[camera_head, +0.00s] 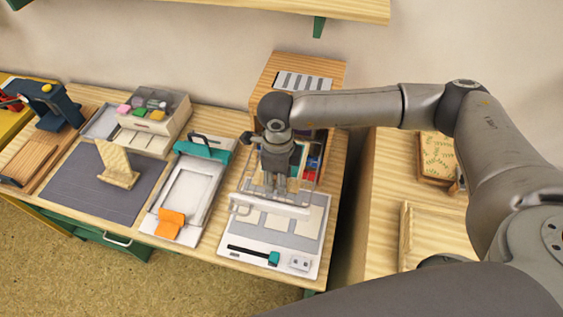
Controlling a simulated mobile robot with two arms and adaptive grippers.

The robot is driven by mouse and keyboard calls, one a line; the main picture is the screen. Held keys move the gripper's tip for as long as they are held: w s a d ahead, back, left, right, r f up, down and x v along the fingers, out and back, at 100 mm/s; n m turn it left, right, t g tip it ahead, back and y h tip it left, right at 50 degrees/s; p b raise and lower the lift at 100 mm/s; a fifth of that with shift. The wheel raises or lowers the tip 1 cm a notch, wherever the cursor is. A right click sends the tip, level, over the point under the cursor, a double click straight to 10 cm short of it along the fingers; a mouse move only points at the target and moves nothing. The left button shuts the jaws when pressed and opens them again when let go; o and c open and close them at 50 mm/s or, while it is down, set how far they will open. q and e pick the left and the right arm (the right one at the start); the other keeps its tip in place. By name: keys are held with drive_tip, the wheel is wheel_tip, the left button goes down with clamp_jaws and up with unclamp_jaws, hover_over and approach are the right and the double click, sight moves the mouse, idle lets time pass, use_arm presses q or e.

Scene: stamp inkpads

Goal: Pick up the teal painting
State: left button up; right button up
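I cannot pick out a clearly teal painting. A small framed panel with a green leaf pattern (437,157) lies on the right-hand wooden surface, right of my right arm's gripper. My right gripper (275,188) points down over a white and grey press-like device (270,240), in front of a wooden cabinet (318,72). Its fingers overlap the device's clear frame, so their gap and any contact are unclear. Some teal and coloured items behind the gripper are partly hidden. My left gripper is not in view.
A white tray device with a teal clamp (208,150) and orange piece stands left of the gripper. Further left are a dark mat (85,190) with a wooden stand (117,165) and a drawer box (150,125). My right arm spans the right side.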

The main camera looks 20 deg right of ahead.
clamp_jaws()
drive_tip(key=shift+r, duration=0.15)
